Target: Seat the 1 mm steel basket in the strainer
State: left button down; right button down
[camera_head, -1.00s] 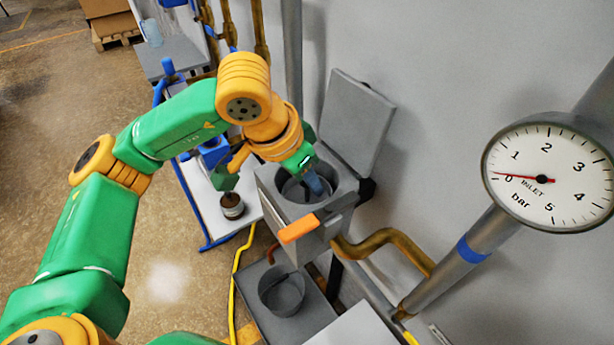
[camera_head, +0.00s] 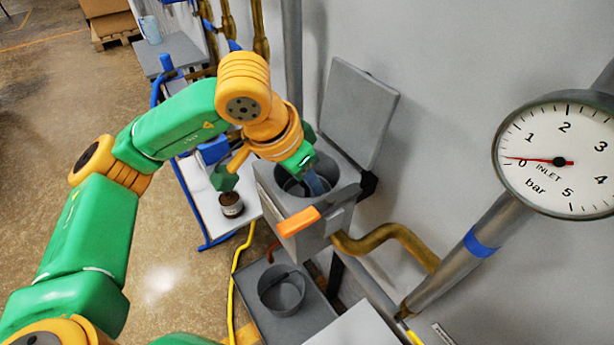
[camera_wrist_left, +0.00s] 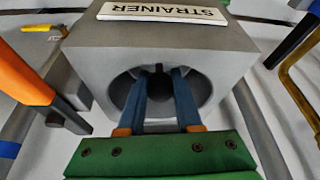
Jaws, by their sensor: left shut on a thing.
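The strainer (camera_head: 345,196) is a grey box with its lid (camera_head: 357,108) swung up and a round opening on top. It also shows in the left wrist view (camera_wrist_left: 228,50), with a STRAINER label. My left gripper (camera_head: 318,187) reaches down into the opening. Its blue fingers (camera_wrist_left: 159,75) are shut on a small dark piece inside the bore, probably a basket's handle. A grey basket rim (camera_head: 290,187) shows in the opening; how deep it sits is hidden. Another dark grey basket (camera_head: 281,292) with a handle stands on a tray below. My right gripper is not in view.
An orange handle (camera_head: 298,221) sticks out at the strainer's front. A brass pipe (camera_head: 395,238) runs right from it. An inlet gauge (camera_head: 558,160) hangs at right, its needle near 0. A small jar (camera_head: 231,206) stands on a white cart (camera_head: 208,221) at left.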

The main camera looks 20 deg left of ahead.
pick_arm(q)
jog(key=shift+f, duration=0.2)
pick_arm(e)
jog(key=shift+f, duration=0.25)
pick_arm(q)
jog(key=c, duration=0.5)
grip_release()
jog(key=b+v, duration=0.1)
jog(key=v, duration=0.6)
jog(key=shift+r, duration=0.1)
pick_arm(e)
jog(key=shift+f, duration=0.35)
